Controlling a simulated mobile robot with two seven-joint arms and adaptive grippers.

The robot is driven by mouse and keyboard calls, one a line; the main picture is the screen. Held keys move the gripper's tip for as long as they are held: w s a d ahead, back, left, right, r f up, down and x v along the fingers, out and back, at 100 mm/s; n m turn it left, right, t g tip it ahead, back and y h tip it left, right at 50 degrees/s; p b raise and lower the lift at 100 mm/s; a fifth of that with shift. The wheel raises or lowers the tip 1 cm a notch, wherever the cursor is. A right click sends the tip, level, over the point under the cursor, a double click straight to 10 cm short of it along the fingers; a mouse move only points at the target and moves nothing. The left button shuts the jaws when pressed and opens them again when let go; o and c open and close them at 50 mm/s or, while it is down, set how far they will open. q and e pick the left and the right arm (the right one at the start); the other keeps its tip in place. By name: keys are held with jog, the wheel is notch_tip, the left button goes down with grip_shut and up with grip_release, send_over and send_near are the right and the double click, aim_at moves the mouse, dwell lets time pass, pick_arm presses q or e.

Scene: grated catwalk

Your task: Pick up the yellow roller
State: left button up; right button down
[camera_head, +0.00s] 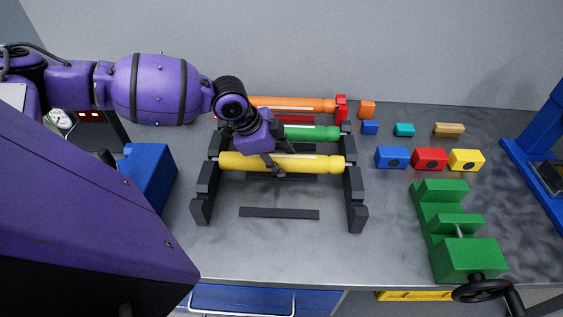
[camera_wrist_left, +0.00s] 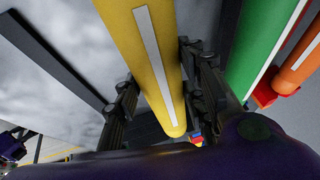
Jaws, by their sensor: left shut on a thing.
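The yellow roller (camera_head: 316,163) lies across the black stepped rack (camera_head: 355,195), nearest me of the three rollers. It has a pale stripe along its top. My left gripper (camera_head: 276,167) comes down on it from behind, near its middle, and is shut on it. In the left wrist view the yellow roller (camera_wrist_left: 148,55) runs between the two black fingers of my left gripper (camera_wrist_left: 160,95). I cannot tell whether the roller is lifted clear of the rack. My right gripper is not in view.
Behind lie a green roller (camera_head: 310,133) and an orange roller (camera_head: 290,103). Small coloured blocks stand to the right, including a red block (camera_head: 430,158). A green vise (camera_head: 467,258) stands front right, a blue box (camera_head: 150,172) left. The bench front is mostly clear.

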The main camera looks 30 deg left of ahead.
pick_arm(q)
grip_shut()
jog(key=shift+r, duration=0.2)
